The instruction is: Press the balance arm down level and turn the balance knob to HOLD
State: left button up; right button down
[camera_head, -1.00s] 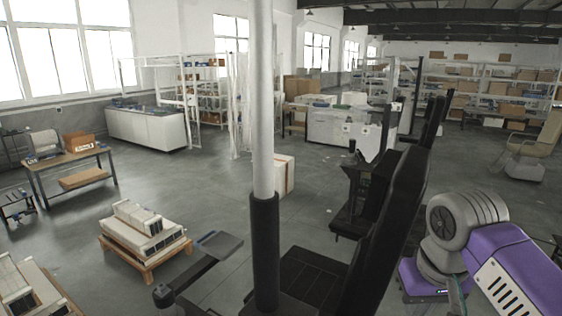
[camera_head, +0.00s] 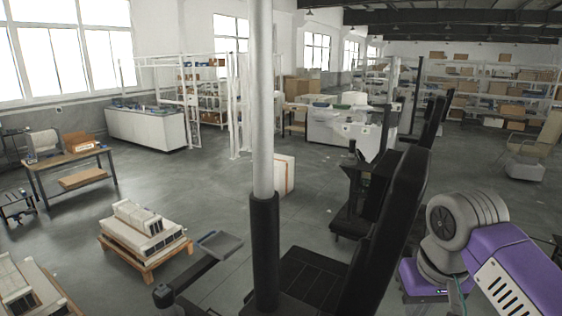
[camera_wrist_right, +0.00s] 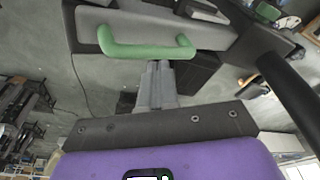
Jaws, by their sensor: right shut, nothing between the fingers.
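I cannot make out the balance knob or a HOLD mark. My left gripper is not in view.
A pale post with a black sleeve (camera_head: 264,240) stands in front. A tall black column (camera_head: 392,215) leans beside it. A dark arm with a flat pad (camera_head: 219,244) extends left. A loaded pallet (camera_head: 147,236) and a workbench (camera_head: 68,168) stand left, with open floor between.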

jog(key=shift+f, duration=0.1)
jog(key=shift+f+b, duration=0.5)
jog(key=shift+s+d+f+b, duration=0.25)
jog(key=shift+d+f+b, duration=0.2)
jog(key=shift+f+b, duration=0.35)
jog(key=shift+s+d+f+b, duration=0.25)
jog(key=shift+d+f+b, duration=0.15)
jog(key=shift+f+b, duration=0.3)
jog(key=shift+f, duration=0.1)
jog(key=shift+s+d+f+b, duration=0.25)
jog(key=shift+d+f+b, duration=0.1)
jog(key=shift+f+b, duration=0.4)
jog(key=shift+s+d+f+b, duration=0.2)
jog(key=shift+d+f+b, duration=0.1)
jog(key=shift+f+b, duration=0.45)
